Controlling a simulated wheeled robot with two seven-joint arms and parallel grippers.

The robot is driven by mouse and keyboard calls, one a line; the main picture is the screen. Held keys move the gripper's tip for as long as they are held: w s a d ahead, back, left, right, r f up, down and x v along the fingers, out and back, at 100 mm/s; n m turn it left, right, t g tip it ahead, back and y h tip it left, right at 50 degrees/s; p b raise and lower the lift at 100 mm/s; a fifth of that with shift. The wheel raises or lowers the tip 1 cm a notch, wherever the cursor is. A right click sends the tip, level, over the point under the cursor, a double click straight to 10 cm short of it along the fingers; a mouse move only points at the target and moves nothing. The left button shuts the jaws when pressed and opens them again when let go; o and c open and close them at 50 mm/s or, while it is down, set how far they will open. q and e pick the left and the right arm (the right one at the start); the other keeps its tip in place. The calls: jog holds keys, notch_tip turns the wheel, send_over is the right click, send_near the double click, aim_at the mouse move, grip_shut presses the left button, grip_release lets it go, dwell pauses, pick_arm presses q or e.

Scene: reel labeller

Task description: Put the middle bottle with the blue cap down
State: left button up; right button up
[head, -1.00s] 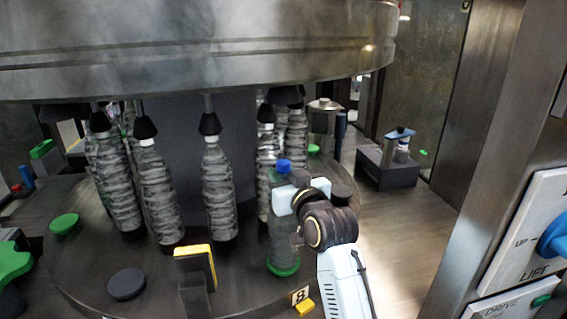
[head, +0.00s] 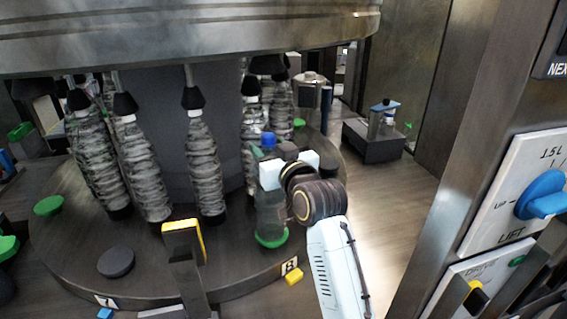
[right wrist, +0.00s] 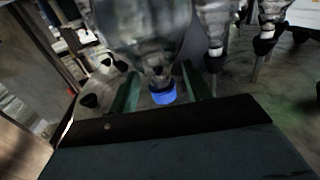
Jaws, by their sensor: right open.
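The clear bottle with the blue cap (head: 268,140) stands upright on a green disc (head: 271,240) at the front right of the round turntable. Its cap also shows in the right wrist view (right wrist: 163,93), where the bottle appears upside down. My right gripper (head: 287,168) is at the bottle's upper part. In the right wrist view its two jaws (right wrist: 160,90) stand open, one on each side of the bottle's neck. The gripper hides part of the bottle in the head view. My left gripper is not in view.
Several wrapped bottles (head: 206,165) stand under black cones on the turntable (head: 215,270). A yellow-edged post (head: 184,242) stands left of the blue-capped bottle. A large steel drum (head: 180,35) hangs overhead. A panel with a blue lift knob (head: 540,193) is at the right.

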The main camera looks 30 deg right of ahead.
jog(key=s+b, duration=0.1)
jog(key=s, duration=1)
jog(key=shift+a+b, duration=0.3)
jog(key=shift+b, duration=0.1)
